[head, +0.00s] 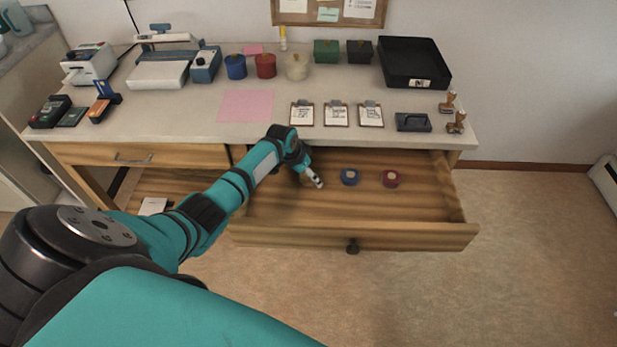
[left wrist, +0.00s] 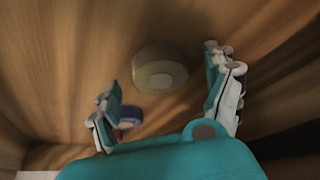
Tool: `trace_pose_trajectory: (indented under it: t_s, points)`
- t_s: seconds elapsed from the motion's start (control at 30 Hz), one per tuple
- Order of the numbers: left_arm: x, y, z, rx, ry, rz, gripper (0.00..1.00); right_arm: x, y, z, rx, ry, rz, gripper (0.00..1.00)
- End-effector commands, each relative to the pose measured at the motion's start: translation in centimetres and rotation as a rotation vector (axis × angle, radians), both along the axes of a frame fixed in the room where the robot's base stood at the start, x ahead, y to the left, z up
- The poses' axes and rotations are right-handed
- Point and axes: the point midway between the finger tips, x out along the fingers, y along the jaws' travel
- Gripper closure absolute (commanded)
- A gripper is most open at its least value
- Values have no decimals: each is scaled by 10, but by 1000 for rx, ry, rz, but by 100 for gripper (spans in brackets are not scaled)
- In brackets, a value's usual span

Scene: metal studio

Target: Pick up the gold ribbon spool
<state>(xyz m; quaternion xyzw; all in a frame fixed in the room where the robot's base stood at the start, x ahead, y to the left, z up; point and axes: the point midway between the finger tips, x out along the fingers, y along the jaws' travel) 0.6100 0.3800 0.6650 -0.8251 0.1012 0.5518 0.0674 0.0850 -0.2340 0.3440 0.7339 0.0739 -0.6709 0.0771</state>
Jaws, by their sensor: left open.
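The gold ribbon spool (left wrist: 160,70) shows in the left wrist view as a dull yellow-brown round on the drawer floor. It is hidden behind my arm and gripper in the head view. My left gripper (head: 313,178) is inside the open drawer, pointing down. In the left wrist view my left gripper (left wrist: 161,72) is open, its fingers apart on either side of the gold spool in the picture. I cannot tell whether they touch it. My right gripper is not in view.
The open drawer (head: 350,236) also holds a blue spool (head: 350,177) and a red spool (head: 390,179). The blue spool (left wrist: 129,117) shows beside the left finger in the wrist view. Clipboards (head: 336,114) lie on the desk above. The drawer's right part is clear.

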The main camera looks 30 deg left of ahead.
Motion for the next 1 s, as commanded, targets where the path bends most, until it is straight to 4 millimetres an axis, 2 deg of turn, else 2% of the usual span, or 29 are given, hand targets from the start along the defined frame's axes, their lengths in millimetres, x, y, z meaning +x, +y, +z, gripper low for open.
trace_pose_trajectory:
  t_s: [0.23, 0.67, 1.0]
  points:
    - [0, 0, -1, 0, 0, -1, 16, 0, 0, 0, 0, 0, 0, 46]
    - [0, 0, -1, 0, 0, 0, 70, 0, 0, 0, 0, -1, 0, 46]
    - [1, 0, 4, 1, -2, -1, 71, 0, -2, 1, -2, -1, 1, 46]
